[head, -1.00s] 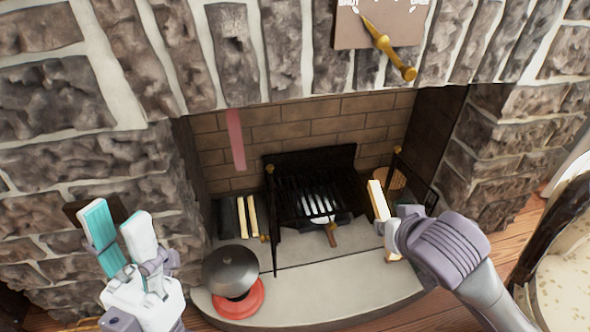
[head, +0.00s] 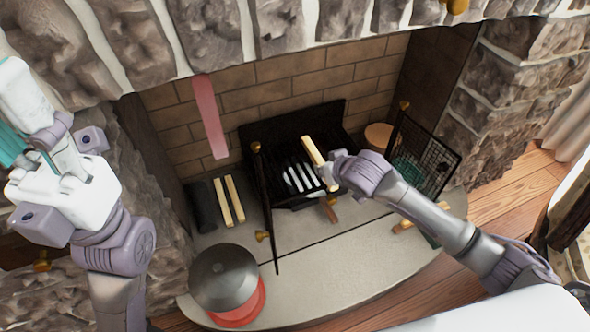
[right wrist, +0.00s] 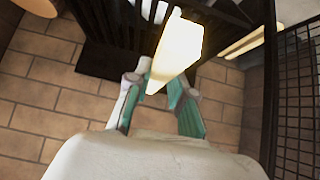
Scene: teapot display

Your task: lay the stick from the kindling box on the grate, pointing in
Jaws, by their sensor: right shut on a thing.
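My right gripper (head: 335,172) is shut on a pale wooden stick (head: 315,158). The stick slants with its far end toward the back of the fireplace, over the right part of the black grate (head: 292,125) in the head view. In the right wrist view the stick (right wrist: 180,45) sticks out between the teal-padded fingers (right wrist: 165,95), with dark bars beyond. I cannot tell whether it touches the grate. Two more pale sticks (head: 230,201) lie beside a dark box-like shape (head: 202,207) left of the grate. My left gripper (head: 22,115) is open and empty at the left edge, partly cut off.
A black post (head: 262,195) stands at the grate's front left. A mesh screen (head: 428,160) stands to its right. A grey domed lid (head: 223,277) sits on a red round thing (head: 243,312) on the hearth (head: 330,270). A pink strip (head: 210,115) is at the back wall.

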